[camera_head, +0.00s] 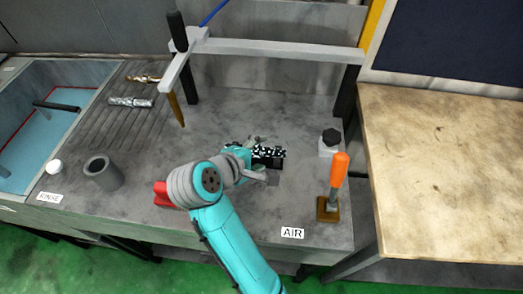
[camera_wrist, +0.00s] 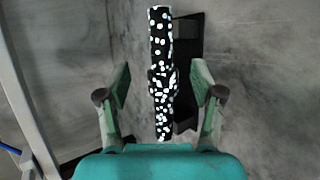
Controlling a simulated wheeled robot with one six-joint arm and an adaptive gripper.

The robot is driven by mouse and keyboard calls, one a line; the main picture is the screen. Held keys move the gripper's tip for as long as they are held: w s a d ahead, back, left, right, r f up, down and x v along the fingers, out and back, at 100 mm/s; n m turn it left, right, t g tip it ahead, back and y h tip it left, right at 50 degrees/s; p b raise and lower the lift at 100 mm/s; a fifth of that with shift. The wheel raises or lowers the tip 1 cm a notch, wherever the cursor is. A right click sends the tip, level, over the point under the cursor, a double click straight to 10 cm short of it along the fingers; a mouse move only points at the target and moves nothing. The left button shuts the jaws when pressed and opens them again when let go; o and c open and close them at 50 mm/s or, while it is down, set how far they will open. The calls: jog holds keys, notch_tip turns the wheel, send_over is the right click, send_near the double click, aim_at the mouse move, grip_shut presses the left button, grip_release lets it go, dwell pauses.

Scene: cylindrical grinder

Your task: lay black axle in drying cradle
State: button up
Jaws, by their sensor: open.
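The black axle (camera_wrist: 161,110), covered in white spots, lies lengthwise between the fingers of my gripper (camera_wrist: 161,78) in the wrist view. The fingers are open, one on each side, with gaps to the axle. A dark block (camera_wrist: 188,30), perhaps the drying cradle, shows beside and partly behind the axle. I cannot tell whether the axle rests in it or touches it. In the head view the spotted axle (camera_head: 269,152) is at the middle of the grey bench, at my gripper (camera_head: 262,164), which partly hides the dark block.
An orange-handled lever (camera_head: 338,170) stands at right, near the AIR label (camera_head: 292,233). A black knob (camera_head: 330,137) is behind it. A white overhead frame (camera_head: 270,48) carries a pointed brass piece (camera_head: 176,108). Shiny parts (camera_head: 130,102) lie on grooves at left, beside the blue tank (camera_head: 40,140).

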jog(key=v, duration=1)
dwell(0.3)
